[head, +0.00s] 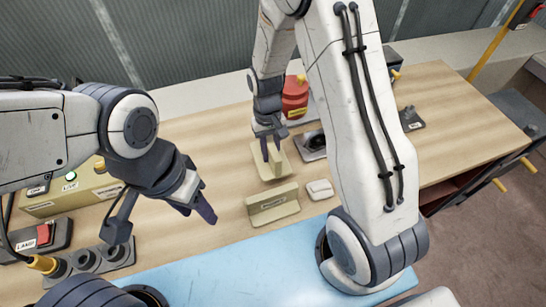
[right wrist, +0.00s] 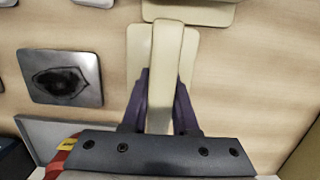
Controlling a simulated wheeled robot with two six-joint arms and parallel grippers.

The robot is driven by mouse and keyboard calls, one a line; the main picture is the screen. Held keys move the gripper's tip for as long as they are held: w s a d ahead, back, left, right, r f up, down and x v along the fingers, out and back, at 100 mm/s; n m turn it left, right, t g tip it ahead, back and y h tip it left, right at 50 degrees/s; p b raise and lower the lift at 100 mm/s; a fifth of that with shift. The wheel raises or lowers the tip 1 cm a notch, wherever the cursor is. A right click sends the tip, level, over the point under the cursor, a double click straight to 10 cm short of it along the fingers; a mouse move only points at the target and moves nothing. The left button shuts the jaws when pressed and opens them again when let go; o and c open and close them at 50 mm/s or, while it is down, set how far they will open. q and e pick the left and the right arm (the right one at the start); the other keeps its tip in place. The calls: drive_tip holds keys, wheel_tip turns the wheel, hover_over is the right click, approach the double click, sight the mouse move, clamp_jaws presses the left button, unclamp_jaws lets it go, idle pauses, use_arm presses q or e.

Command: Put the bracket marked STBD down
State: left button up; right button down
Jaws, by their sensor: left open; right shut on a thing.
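My right gripper (head: 268,145) is shut on the upright flange of a cream L-shaped bracket (head: 264,171). In the right wrist view, its dark fingers sit either side of the flange of this bracket (right wrist: 165,75). Its base plate is at or just above the wooden bench; I cannot tell if it touches. No marking on it is readable. A second cream bracket (head: 272,205) stands nearer the front, with a small label too blurred to read. Its edge shows in the right wrist view (right wrist: 190,12). My left gripper (head: 197,208) is open and empty over the bench, left of both brackets.
A small white block (head: 320,189) lies right of the second bracket. A metal plate with a dark opening (head: 313,146) and a red container (head: 295,97) are close by the right gripper. A blue mat (head: 250,270) covers the front. Switch boxes (head: 72,190) stand left.

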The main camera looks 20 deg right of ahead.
drive_tip(key=shift+f+p, duration=0.3)
drive_tip(key=shift+f, duration=1.95)
drive_tip(key=shift+f, duration=0.2)
drive_tip(key=c, duration=0.7)
unclamp_jaws()
drive_tip(key=shift+r, duration=0.1)
